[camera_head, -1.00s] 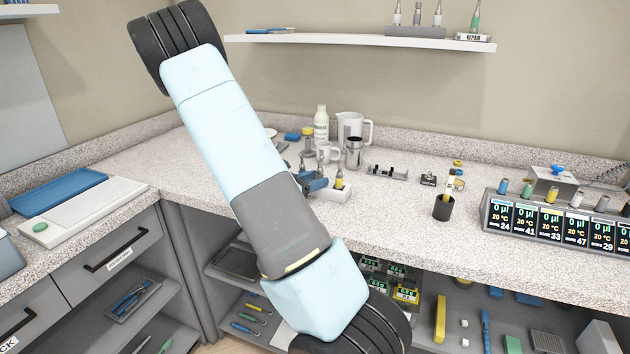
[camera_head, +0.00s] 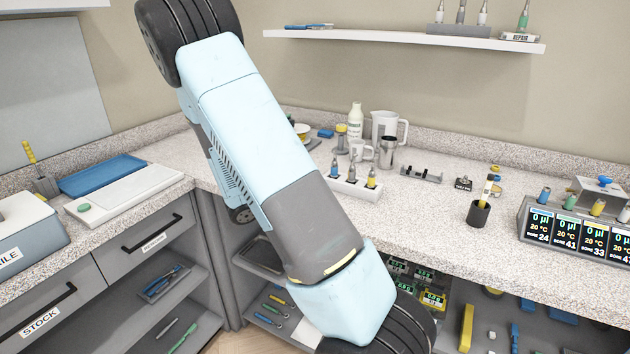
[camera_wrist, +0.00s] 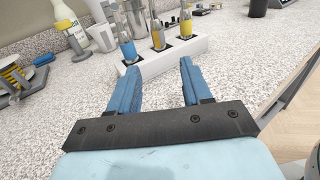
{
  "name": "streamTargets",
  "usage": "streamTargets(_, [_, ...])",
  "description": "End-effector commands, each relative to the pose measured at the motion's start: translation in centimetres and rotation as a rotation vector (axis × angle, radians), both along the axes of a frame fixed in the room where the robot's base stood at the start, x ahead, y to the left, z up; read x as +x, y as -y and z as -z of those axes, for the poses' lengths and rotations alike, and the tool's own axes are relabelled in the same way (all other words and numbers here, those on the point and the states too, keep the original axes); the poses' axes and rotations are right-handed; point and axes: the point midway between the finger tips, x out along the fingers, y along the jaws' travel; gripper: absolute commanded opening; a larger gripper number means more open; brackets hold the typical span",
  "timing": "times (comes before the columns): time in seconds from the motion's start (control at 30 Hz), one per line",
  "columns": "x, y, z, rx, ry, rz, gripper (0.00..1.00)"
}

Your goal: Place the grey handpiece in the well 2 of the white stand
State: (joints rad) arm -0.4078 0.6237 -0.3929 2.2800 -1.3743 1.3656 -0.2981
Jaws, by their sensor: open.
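The white stand (camera_head: 356,190) is on the speckled counter. I cannot tell which is the grey handpiece, nor read well numbers. In the wrist view my gripper (camera_wrist: 158,72) is open and empty, its blue fingers pointing at the stand (camera_wrist: 165,62). The blue-based handpiece (camera_wrist: 128,48) is just beyond the left fingertip, apart from it. In the head view my arm hides the gripper.
Behind the stand are a white bottle (camera_head: 355,120), a jug (camera_head: 386,128) and a metal cup (camera_head: 387,153). A black cup (camera_head: 478,213) and a row of displays (camera_head: 570,235) stand to the right. A wall shelf (camera_head: 400,38) holds more handpieces.

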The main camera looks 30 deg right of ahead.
Motion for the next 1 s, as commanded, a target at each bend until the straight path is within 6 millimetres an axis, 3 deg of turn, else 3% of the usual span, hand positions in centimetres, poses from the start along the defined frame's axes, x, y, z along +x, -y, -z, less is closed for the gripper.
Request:
streamTargets(0.17, [-1.7,0.0,-1.3,0.087,0.088,0.068,0.49])
streamTargets(0.47, [-6.7,-1.0,-4.4,0.343,0.356,0.271,0.49])
streamTargets(1.0, [-14.0,-6.1,-9.7,0.799,0.846,0.582,0.49])
